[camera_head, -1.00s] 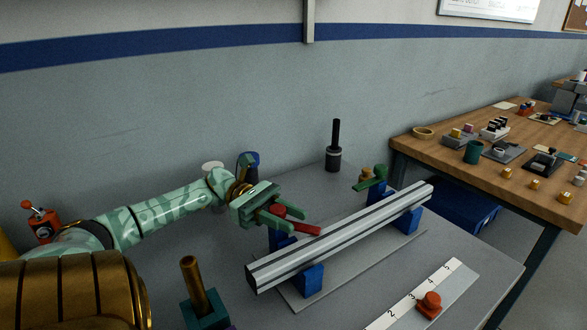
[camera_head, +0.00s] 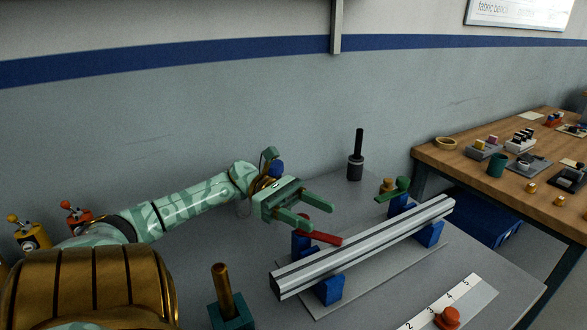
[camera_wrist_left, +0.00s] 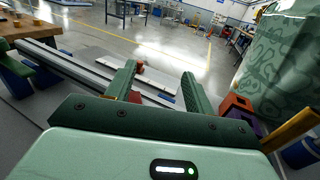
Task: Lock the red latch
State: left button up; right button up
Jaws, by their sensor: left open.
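The red latch (camera_head: 322,238) is a flat red bar on a blue clamp block (camera_head: 301,245) at the near-left part of the silver rail (camera_head: 365,243). Its right end reaches to the rail's back edge. My left gripper (camera_head: 320,213) is open and empty, just behind and above the red latch. Its green fingers are spread apart, and one finger hides part of the latch's left end. In the left wrist view a bit of the red latch (camera_wrist_left: 135,97) shows beside the left finger. My right gripper is out of view.
A green latch (camera_head: 397,189) sits at the rail's far end. A black-handled tool (camera_head: 356,160) stands behind the rail, and a brass post (camera_head: 223,290) stands front left. A white scale (camera_head: 477,289) with a red knob (camera_head: 448,318) lies in front. A wooden bench is at right.

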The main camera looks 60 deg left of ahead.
pick_arm(q)
jog(key=s+d+r+p, duration=0.5)
jog(key=s+d+r, duration=0.3)
jog(key=s+d, duration=0.1)
jog(key=shift+s+r+p, duration=0.15)
jog(key=shift+r+p, duration=0.15)
jog(key=shift+p, duration=0.05)
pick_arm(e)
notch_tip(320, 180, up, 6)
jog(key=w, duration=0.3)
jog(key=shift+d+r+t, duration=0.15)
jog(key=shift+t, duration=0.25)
